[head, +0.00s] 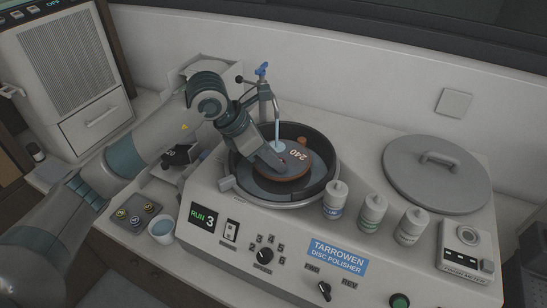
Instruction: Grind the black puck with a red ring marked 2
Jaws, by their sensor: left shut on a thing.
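My left gripper (279,162) reaches down into the polisher's bowl and is shut on a small puck. The puck is almost wholly hidden by the fingers, so its ring colour and number cannot be read. The fingertips are at the brown grinding disc (297,172) marked 240, on its left part. I cannot tell whether the puck touches the disc. Water runs from the blue-handled tap (263,70) onto the disc beside the gripper. The display (203,217) reads RUN 3. My right gripper is not in view.
Several bottles (373,212) stand right of the bowl, before the round grey lid (437,172). A dark tray (132,214) with several ringed pucks and a cup (162,230) stand left of the polisher. The speed knob (265,256) is on the front panel.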

